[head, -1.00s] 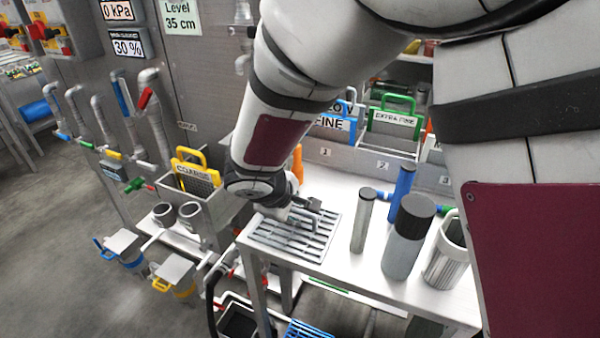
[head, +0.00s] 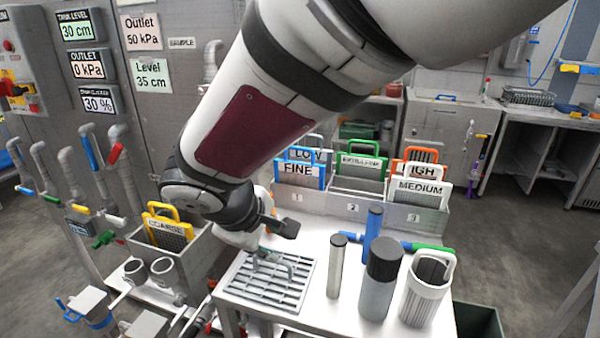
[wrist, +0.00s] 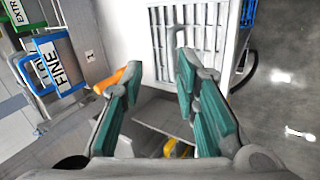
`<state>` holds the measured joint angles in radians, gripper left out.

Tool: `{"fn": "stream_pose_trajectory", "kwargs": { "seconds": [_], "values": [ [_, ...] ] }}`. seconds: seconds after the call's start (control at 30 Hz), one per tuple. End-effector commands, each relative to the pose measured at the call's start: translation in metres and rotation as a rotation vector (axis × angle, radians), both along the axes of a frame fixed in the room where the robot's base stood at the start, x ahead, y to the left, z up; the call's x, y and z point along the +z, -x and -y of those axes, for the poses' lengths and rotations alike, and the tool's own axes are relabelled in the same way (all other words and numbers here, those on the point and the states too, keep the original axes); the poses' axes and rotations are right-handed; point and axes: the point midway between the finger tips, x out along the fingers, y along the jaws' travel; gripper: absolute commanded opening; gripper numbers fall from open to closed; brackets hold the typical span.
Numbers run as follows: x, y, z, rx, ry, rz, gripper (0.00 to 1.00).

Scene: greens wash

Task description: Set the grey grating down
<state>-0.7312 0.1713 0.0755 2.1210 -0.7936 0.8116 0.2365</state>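The grey grating (head: 268,283) lies flat on the left end of the white table (head: 335,312), its raised handle (head: 272,262) facing up. In the wrist view the slotted grating (wrist: 197,38) shows beyond the fingertips. My gripper (head: 284,227) is above the grating and apart from its handle. In the wrist view my gripper's (wrist: 159,68) two teal-padded fingers are spread with nothing held between them.
A thin grey cylinder (head: 337,267), a dark-capped cylinder (head: 381,280) and a white slotted basket (head: 424,293) stand right of the grating. Framed screens, including FINE (head: 299,171), stand in a rack behind. A bin with a yellow-handled screen (head: 165,236) is at left.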

Motion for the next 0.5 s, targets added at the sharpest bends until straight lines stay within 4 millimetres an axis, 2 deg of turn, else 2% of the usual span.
{"fn": "stream_pose_trajectory", "kwargs": {
  "seconds": [0.03,0.17,0.2,0.3,0.4,0.5],
  "values": [
    [0.013,0.002,0.027,-0.071,-0.022,0.001,0.29],
    [0.04,0.024,0.098,-0.276,-0.093,-0.021,0.29],
    [0.046,0.035,0.119,-0.337,-0.119,-0.029,0.29],
    [0.058,0.066,0.163,-0.49,-0.19,-0.05,0.29],
    [0.065,0.101,0.196,-0.631,-0.272,-0.07,0.29],
    [0.068,0.138,0.219,-0.761,-0.364,-0.085,0.29]
  ]
}}
